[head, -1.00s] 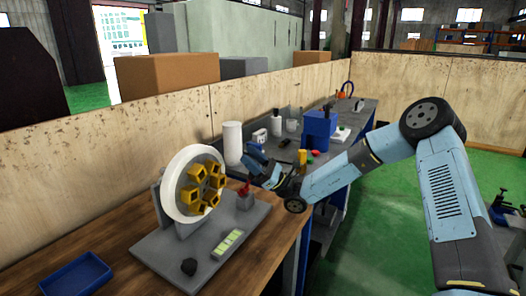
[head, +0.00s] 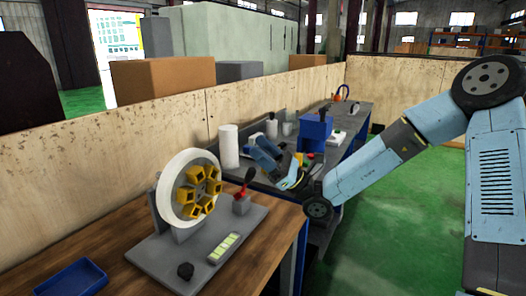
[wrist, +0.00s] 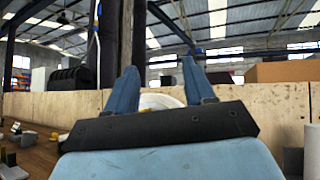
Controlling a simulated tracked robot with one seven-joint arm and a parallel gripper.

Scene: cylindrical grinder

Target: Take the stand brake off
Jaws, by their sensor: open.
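A white grinding wheel (head: 172,190) with a yellow segmented hub stands upright on a grey stand plate (head: 212,258) on the wooden bench. I take this lever for the stand brake. My gripper (head: 262,148) is behind and right of the lever, apart from it and empty. In the wrist view its blue fingers (wrist: 160,84) are spread, with part of the white wheel showing low between them. The lever is not clear there.
A blue tray (head: 72,281) lies at the bench's front left. A green-and-white level-like bar (head: 224,247) and a dark knob (head: 185,270) are on the plate's front. A white cylinder (head: 228,146) and blue box (head: 316,128) stand behind. Wooden panels (head: 110,165) run behind the bench.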

